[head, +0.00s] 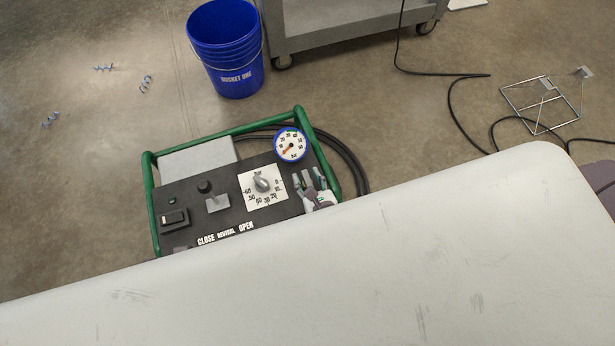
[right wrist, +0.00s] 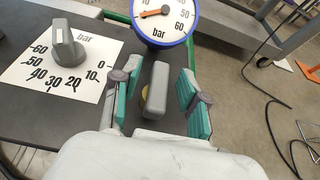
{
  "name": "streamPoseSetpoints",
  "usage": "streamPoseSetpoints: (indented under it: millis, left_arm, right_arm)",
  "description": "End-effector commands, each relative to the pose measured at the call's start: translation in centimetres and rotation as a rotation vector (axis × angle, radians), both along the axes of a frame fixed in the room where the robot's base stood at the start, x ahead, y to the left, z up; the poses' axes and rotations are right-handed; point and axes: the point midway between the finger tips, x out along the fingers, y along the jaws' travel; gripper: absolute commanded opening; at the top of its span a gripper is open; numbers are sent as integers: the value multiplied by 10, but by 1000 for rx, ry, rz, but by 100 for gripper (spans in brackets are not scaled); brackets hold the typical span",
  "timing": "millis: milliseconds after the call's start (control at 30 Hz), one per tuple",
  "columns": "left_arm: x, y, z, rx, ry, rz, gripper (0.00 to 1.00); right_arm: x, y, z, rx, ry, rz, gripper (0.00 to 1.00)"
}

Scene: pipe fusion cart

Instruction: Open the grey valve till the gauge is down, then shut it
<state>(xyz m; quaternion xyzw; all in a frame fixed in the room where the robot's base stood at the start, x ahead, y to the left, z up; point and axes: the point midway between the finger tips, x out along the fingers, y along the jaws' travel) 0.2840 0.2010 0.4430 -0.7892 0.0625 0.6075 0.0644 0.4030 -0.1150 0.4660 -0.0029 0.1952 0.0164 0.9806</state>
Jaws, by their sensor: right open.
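The grey valve (right wrist: 156,88) is an upright grey lever with a bit of brass at its base, on the black panel right of the bar dial. My right gripper (right wrist: 160,80) is open, with one teal-padded finger on each side of the lever and a gap to each. In the head view my right gripper (head: 309,178) is at the panel's right end and largely hides the valve. The blue-rimmed gauge (head: 290,146) stands beyond it; in the right wrist view the gauge's (right wrist: 165,22) orange needle points left, near 10. My left gripper is not in view.
The panel (head: 222,224) has a grey bar knob (head: 263,184), a close-neutral-open lever (head: 216,203) and a switch (head: 174,218) inside a green frame (head: 147,200). A black hose (head: 356,172) curves beside it. A blue bucket (head: 226,60) and grey cart (head: 350,32) stand behind.

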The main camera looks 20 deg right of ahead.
Motion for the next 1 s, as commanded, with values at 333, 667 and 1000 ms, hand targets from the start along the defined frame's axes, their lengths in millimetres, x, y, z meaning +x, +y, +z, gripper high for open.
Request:
streamPoseSetpoints:
  millis: [333, 667, 1000]
  left_arm:
    - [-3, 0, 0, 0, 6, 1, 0]
    - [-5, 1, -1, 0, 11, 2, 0]
    - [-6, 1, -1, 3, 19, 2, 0]
  right_arm:
    - [1, 0, -1, -1, 0, 0, 34]
    - [1, 0, -1, -1, 0, 0, 0]
    - [1, -1, -1, -3, -1, 72, 0]
